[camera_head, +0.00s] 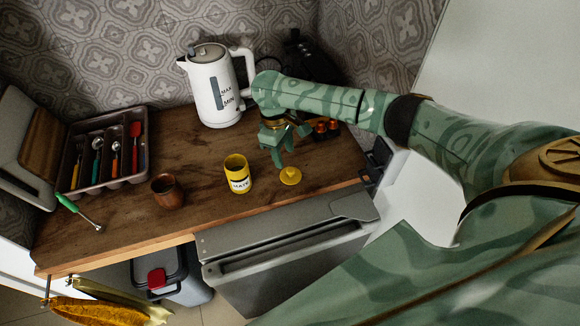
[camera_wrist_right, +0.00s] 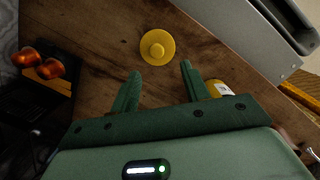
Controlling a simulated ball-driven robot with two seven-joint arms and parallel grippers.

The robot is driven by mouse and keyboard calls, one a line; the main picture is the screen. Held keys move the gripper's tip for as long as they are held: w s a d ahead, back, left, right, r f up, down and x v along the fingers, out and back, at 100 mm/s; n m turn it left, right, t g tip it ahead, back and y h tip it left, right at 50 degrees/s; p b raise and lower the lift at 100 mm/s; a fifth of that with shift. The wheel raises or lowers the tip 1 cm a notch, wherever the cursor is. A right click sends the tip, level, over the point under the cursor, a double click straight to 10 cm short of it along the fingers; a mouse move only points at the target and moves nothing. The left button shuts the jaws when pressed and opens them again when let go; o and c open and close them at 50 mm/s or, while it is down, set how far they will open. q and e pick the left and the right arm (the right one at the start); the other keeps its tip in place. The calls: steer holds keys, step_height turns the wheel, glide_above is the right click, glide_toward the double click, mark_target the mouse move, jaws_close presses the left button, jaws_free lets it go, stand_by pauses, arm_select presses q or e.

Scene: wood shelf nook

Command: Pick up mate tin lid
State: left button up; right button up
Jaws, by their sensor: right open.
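The yellow mate tin lid (camera_head: 290,176) lies flat on the wooden counter, to the right of the open yellow mate tin (camera_head: 238,174). The lid is round with a raised knob in its middle. In the right wrist view the lid (camera_wrist_right: 157,47) lies ahead of the fingertips, and part of the tin (camera_wrist_right: 218,89) shows beside the right-hand finger. My right gripper (camera_head: 284,160) is open and empty, above the counter just behind the lid and apart from it. Its two fingers (camera_wrist_right: 160,70) show spread in the wrist view. My left gripper is not in view.
A white kettle (camera_head: 213,88) stands at the back of the wooden counter (camera_head: 130,222). A brown wooden cup (camera_head: 167,192) stands left of the tin, with a cutlery tray (camera_head: 105,150) farther left. Orange-brown shiny objects (camera_wrist_right: 38,63) lie near my right gripper. The counter's front edge is close to the lid.

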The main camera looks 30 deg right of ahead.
mark_target(291, 170)
step_height(291, 170, down, 2)
steer(key=shift+s+d+b, duration=0.15)
steer(key=shift+b, duration=0.15)
steer(key=f, duration=0.1)
steer(key=f+b, duration=0.1)
steer(key=f, duration=0.1)
steer(key=d+f+b, duration=0.1)
steer(key=shift+s+f, duration=0.25)
steer(key=shift+s, duration=0.15)
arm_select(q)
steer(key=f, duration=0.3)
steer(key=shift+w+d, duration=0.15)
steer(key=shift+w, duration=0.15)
arm_select(e)
steer(key=shift+r, duration=0.15)
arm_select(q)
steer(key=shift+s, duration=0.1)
arm_select(e)
jaws_close()
